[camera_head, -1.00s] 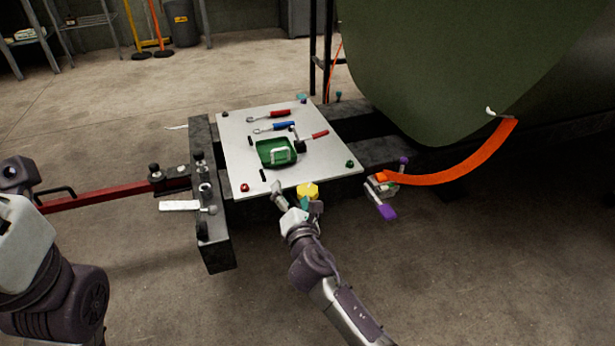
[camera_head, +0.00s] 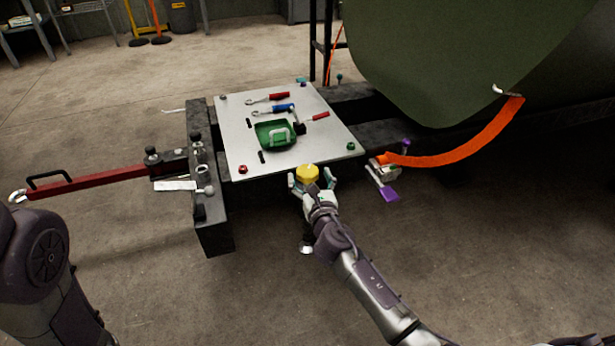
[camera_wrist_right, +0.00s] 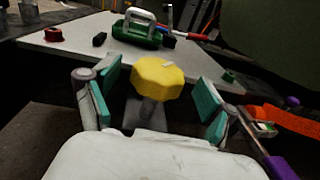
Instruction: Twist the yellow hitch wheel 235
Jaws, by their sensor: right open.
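The yellow hitch wheel (camera_head: 307,173) is at the front edge of the metal work plate, low and just in front of it. In the right wrist view the yellow wheel (camera_wrist_right: 158,78) is a faceted knob on a grey stem. My right gripper (camera_head: 313,184) is open, with one finger on each side of the wheel. In the wrist view its teal finger pads (camera_wrist_right: 155,98) stand apart from the wheel with a gap on both sides. My left gripper is outside the head view; only part of my left arm shows at the left edge.
The metal plate (camera_head: 235,142) holds a green tray (camera_head: 262,137), wrenches and a red-handled hammer. A red tow bar (camera_head: 95,181) extends left. An orange strap (camera_head: 460,150) with a ratchet (camera_head: 383,176) hangs at the right, below the green fuselage skin (camera_head: 430,60). Floor in front is clear.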

